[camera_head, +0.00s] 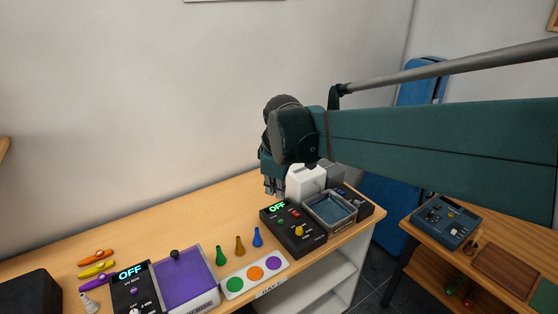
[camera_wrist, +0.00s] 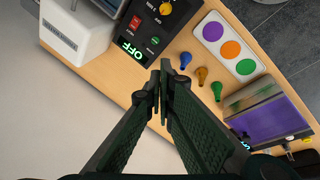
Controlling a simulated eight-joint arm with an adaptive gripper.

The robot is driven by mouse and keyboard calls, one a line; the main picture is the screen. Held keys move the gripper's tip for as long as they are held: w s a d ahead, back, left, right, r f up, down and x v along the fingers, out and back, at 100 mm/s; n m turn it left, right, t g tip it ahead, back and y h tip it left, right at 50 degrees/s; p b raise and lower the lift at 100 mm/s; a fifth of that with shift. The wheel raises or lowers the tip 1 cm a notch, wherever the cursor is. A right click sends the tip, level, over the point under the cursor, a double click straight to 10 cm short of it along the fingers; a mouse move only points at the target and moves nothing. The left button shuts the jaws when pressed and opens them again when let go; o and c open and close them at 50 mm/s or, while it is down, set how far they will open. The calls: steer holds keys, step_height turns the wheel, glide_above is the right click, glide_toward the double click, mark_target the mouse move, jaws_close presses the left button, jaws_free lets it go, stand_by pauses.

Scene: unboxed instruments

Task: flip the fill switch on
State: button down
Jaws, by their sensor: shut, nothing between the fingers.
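A black control panel (camera_head: 293,228) stands towards the right end of the table, beside a clear-walled basin (camera_head: 330,209). It has a green lit OFF display (camera_head: 277,207), small red and green controls and a yellow knob (camera_head: 299,231). In the wrist view the panel (camera_wrist: 178,22) is at the top, with a red switch (camera_wrist: 135,22), a green control (camera_wrist: 155,40) and its OFF display (camera_wrist: 133,53). I cannot read which control is marked fill. My gripper (camera_head: 271,190) is shut and empty, pointing down behind the panel; its fingertips (camera_wrist: 160,88) appear apart from the panel.
A white housing (camera_head: 305,180) stands behind the basin, close to my gripper. Blue, brown and green pegs (camera_head: 239,246) stand beside a white board with coloured discs (camera_head: 255,274). A purple-topped device (camera_head: 185,280) is further left. The table behind the pegs is clear.

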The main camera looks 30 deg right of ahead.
steer(key=w+d+r+n+g+p, duration=0.1)
steer(key=w+d+n+p, duration=0.2)
steer(key=d, duration=0.6)
steer(key=w+d+n+g+p, duration=0.2)
steer(key=w+d+p, duration=0.1)
steer(key=d, duration=0.5)
steer(key=n+g+y+p, duration=0.1)
steer(key=n+g+p, duration=0.1)
steer(key=n+p, duration=0.3)
glide_above(344, 193)
steer(key=w, duration=0.2)
step_height(344, 193, down, 5)
steer(key=shift+a, duration=0.15)
steer(key=f, duration=0.4)
steer(key=s+f, duration=0.1)
steer(key=f, duration=0.8)
steer(key=shift+s+f+p, duration=0.3)
steer(key=shift+s+f, duration=0.05)
steer(key=shift+f, duration=0.05)
steer(key=shift+s+f+t+b, duration=0.3)
steer(key=shift+f+t+b, duration=0.25)
steer(key=shift+b, duration=0.3)
steer(key=shift+w+r, duration=0.1)
steer(key=shift+r, duration=0.1)
